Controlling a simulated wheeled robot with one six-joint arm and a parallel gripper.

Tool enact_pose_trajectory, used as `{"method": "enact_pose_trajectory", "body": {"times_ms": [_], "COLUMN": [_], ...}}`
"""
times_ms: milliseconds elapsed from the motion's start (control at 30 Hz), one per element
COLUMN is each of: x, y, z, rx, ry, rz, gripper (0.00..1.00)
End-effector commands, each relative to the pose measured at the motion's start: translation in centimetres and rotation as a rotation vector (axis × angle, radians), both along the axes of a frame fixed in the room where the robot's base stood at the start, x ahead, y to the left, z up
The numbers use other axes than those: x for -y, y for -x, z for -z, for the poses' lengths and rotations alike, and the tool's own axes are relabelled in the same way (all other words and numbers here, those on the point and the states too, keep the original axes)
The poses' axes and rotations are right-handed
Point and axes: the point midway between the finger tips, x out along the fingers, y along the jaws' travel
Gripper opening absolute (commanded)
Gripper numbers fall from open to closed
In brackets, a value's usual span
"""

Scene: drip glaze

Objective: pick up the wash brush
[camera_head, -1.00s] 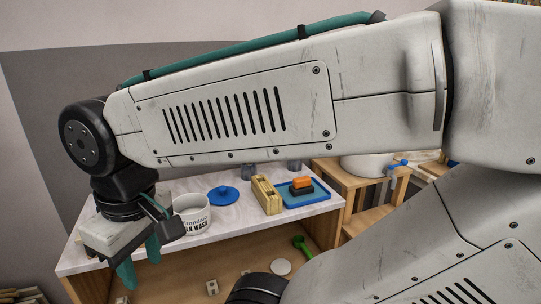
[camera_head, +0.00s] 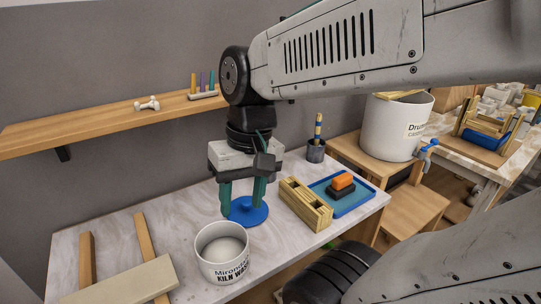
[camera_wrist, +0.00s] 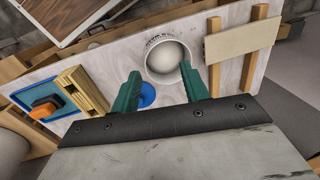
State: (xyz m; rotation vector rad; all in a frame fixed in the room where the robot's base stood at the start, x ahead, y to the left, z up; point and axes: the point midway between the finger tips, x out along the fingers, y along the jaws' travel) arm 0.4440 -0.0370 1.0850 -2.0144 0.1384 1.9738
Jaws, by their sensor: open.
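A brush with a blue and yellow handle (camera_head: 318,128) stands upright in a dark cup (camera_head: 315,152) at the back of the white table; its bristles cannot be made out. It is the likeliest wash brush. My gripper (camera_head: 241,205) points down, open and empty, left of the cup. It hangs above or just behind a blue disc (camera_head: 260,217). In the wrist view my gripper (camera_wrist: 160,74) has its teal fingers apart, with the blue disc (camera_wrist: 147,96) partly hidden. A white tub labelled kiln wash (camera_head: 222,255) stands in front.
Wooden blocks (camera_head: 304,204) and a blue tray (camera_head: 354,204) with an orange and black block (camera_head: 342,184) lie right of my gripper. A wooden shelf (camera_head: 100,125) is on the wall behind. A board on two strips (camera_head: 122,283) lies front left.

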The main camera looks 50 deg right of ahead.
Motion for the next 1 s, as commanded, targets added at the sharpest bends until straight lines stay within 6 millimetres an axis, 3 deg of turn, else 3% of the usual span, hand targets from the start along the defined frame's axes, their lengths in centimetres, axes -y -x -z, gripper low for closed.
{"method": "enact_pose_trajectory", "body": {"times_ms": [167, 267, 367, 500, 600, 733, 800, 1000], "x": [1.5, 4.1, 8.3, 16.7, 22.7, 28.3, 30.3, 31.3], "y": [-5.4, -9.2, -12.9, -16.3, -17.0, -16.7, -16.4, -18.2], "z": [1.4, 2.2, 3.3, 5.4, 7.2, 9.1, 9.6, 8.6], "rx": [-0.090, -0.125, -0.147, -0.155, -0.144, -0.125, -0.116, -0.122], "ry": [-0.314, -0.513, -0.717, -1.004, -1.176, -1.337, -1.397, -1.507], "rz": [0.464, 0.766, 1.082, 1.515, 1.764, 1.981, 2.055, 2.153], "gripper": [0.45, 0.45, 0.45, 0.45, 0.45, 0.45, 0.45, 0.45]}}
